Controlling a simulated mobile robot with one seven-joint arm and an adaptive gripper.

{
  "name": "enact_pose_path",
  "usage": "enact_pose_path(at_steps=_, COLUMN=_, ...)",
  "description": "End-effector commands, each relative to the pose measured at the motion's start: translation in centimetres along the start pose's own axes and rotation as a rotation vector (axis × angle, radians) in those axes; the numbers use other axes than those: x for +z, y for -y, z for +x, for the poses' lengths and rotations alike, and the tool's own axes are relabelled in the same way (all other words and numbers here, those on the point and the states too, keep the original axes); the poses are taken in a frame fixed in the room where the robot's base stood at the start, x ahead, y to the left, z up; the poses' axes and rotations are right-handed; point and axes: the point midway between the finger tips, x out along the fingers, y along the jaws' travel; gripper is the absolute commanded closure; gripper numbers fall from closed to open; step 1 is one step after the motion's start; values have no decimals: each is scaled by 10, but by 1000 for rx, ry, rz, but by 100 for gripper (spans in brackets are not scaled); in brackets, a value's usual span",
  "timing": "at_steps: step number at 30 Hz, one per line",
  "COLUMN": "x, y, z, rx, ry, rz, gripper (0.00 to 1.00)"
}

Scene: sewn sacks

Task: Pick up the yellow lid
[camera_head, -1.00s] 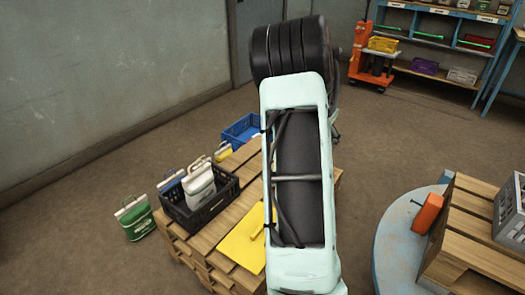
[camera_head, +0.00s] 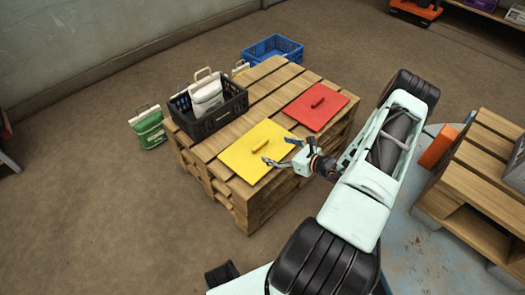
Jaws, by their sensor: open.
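The yellow lid (camera_head: 240,158) is a flat square panel with a raised bar handle (camera_head: 262,144) across its middle. It lies on top of the wooden pallet stack (camera_head: 222,185), near its front edge. My gripper (camera_head: 277,150) is open and empty, with its fingers pointing left over the lid's right part, close to the handle. I cannot tell how high the fingers are above the lid or whether they touch it.
A red lid (camera_head: 310,113) with a handle lies behind the yellow one. A black crate (camera_head: 227,113) holding white sacks (camera_head: 206,95) stands at the left. A green sack (camera_head: 149,128) and a blue crate (camera_head: 273,50) are on the floor. Another pallet stack (camera_head: 470,192) stands at right.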

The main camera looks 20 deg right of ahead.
Motion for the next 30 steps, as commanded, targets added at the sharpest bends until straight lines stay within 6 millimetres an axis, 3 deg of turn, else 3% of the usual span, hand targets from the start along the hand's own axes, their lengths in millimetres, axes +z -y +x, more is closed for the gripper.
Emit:
enact_pose_path(at_steps=6, x=-3, y=-1, z=36, rx=4, ry=-2, rz=-2, gripper=15)
enact_pose_path(at_steps=13, x=-3, y=0, z=55, rx=3, ry=-2, rz=-3, gripper=15)
enact_pose_path(at_steps=21, x=-4, y=-1, z=93, rx=4, ry=-3, rz=-2, gripper=15)
enact_pose_path(at_steps=28, x=-2, y=0, z=96, rx=3, ry=-4, rz=-2, gripper=15)
enact_pose_path(at_steps=30, x=-2, y=0, z=96, rx=3, ry=-4, rz=-2, gripper=20)
